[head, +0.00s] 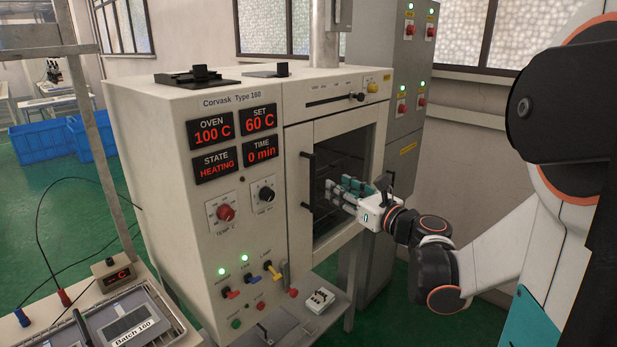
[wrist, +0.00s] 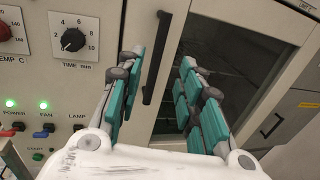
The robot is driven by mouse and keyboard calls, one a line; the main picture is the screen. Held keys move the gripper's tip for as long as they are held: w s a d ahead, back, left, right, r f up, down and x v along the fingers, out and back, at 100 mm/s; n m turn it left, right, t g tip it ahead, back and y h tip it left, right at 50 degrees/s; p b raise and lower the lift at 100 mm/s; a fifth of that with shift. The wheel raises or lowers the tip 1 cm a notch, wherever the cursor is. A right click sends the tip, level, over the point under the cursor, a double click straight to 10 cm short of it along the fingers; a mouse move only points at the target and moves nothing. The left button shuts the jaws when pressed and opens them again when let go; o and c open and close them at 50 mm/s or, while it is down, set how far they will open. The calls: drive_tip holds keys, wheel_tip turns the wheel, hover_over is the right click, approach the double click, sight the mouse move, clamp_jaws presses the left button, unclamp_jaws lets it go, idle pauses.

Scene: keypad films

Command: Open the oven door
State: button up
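The oven (head: 240,105) is a cream cabinet on the left and centre of the head view. Its door (head: 297,240) has a dark window and looks closed. A black vertical handle (head: 307,182) runs along the door's left side; it also shows in the wrist view (wrist: 157,58). My gripper (head: 338,192) is in front of the door window, right of the handle in the head view. In the wrist view my gripper (wrist: 168,55) has its teal-padded fingers apart, with the handle seen between them and beyond. No contact with the handle is visible.
Displays (head: 215,135) read oven 100 C, set 60 C, heating, 0 min. Knobs and switches (head: 262,192) lie left of the door. A grey electrical cabinet (head: 408,100) stands close on the right. A shelf (head: 330,290) with a small white block juts out below the door.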

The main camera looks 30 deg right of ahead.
sight(315, 174)
drive_tip(key=w, duration=0.4)
drive_tip(key=w+a+b, duration=0.1)
drive_tip(key=w, duration=0.3)
drive_tip(key=w+a+b, duration=0.1)
drive_tip(key=w, duration=0.3)
clamp_jaws()
